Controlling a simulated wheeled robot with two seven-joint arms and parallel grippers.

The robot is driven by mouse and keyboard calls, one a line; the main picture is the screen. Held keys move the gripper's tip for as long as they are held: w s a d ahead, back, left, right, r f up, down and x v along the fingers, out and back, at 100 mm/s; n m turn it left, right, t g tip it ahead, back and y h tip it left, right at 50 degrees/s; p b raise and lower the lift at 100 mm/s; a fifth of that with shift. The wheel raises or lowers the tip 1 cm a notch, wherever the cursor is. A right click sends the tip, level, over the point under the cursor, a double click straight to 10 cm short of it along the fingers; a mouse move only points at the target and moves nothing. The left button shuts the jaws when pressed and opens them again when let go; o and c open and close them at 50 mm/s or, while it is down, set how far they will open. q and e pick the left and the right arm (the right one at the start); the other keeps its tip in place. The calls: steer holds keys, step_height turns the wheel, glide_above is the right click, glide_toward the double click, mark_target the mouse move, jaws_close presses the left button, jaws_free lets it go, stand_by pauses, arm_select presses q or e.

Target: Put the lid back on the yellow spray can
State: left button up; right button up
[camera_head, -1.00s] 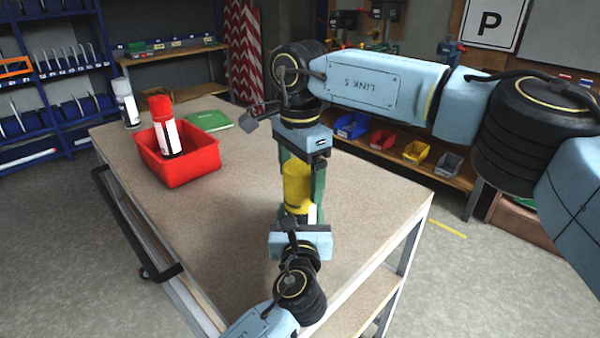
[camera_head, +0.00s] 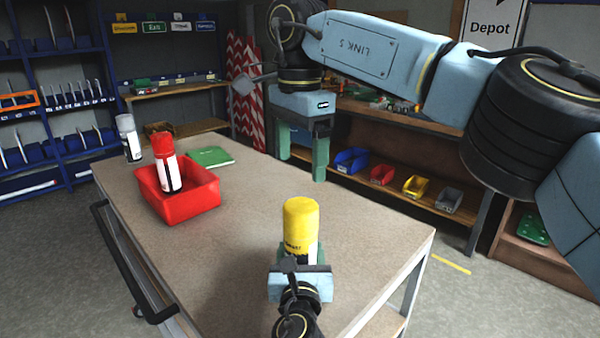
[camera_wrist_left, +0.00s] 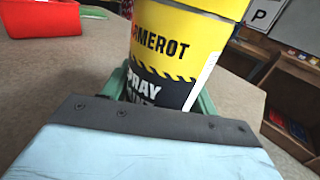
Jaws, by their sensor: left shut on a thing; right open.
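The yellow spray can (camera_head: 301,240) stands upright near the table's front right corner. Its yellow lid (camera_head: 301,212) sits on its top, and a seam near the top edge of the left wrist view separates lid and body. My left gripper (camera_head: 298,258) is shut around the can's lower body. The left wrist view also shows the can (camera_wrist_left: 175,50) between the green fingers, its very top cut off. My right gripper (camera_head: 302,152) is open and empty, raised beyond and above the can, fingers pointing down.
A red bin (camera_head: 180,205) holding a red-capped can (camera_head: 167,165) stands at the table's left. A green book (camera_head: 210,157) and a grey-white can (camera_head: 129,138) are farther back. The table (camera_head: 240,245) is clear around the yellow can. Shelves with small bins (camera_head: 351,160) stand behind.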

arm_select(q)
steer(key=o, duration=1.4)
steer(key=shift+o, duration=0.2)
steer(key=s+p, duration=0.1)
steer(key=s, duration=1.2)
steer(key=shift+s, duration=0.2)
